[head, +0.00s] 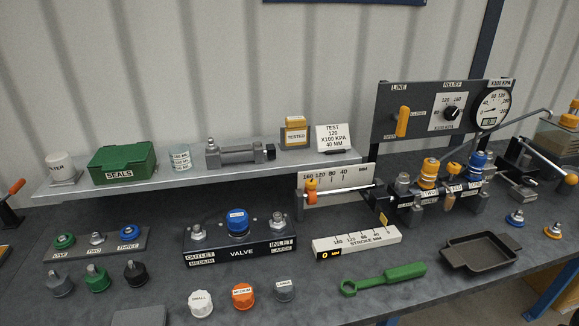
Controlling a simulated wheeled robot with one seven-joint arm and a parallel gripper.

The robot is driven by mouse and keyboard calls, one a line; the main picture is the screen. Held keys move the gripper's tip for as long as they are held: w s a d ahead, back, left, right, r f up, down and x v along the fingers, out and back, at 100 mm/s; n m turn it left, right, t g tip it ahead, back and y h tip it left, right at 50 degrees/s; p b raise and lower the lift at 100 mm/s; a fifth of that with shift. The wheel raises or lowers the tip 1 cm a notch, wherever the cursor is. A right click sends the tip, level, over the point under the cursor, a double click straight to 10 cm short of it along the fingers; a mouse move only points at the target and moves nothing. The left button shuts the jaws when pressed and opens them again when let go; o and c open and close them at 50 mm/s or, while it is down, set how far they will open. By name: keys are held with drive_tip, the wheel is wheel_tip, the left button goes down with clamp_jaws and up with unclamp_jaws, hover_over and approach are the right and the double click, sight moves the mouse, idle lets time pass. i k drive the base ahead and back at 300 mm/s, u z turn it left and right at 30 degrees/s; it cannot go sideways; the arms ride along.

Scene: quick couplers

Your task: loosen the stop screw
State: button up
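A rail with a scale plate (340,181) marked 160, 120, 80 and 40 stands at the middle right of the bench. An orange slider with a small top piece (312,190) sits at the rail's left end, near the 160 mark. It may carry the stop screw, but it is too small to tell a screw or how tight it is. A green ring spanner (385,279) lies flat on the bench in front. My gripper is not in view.
A white stroke scale (356,245) lies between rail and spanner. A dark tray (481,251) stands right of the spanner. The valve block (240,252) is to the left, with several caps in front. A gauge panel (440,108) rises behind the couplers. Bench around the spanner is mostly clear.

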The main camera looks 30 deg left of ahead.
sight(311, 183)
drive_tip(key=u, duration=0.9)
drive_tip(key=i, duration=0.9)
drive_tip(key=u, duration=0.65)
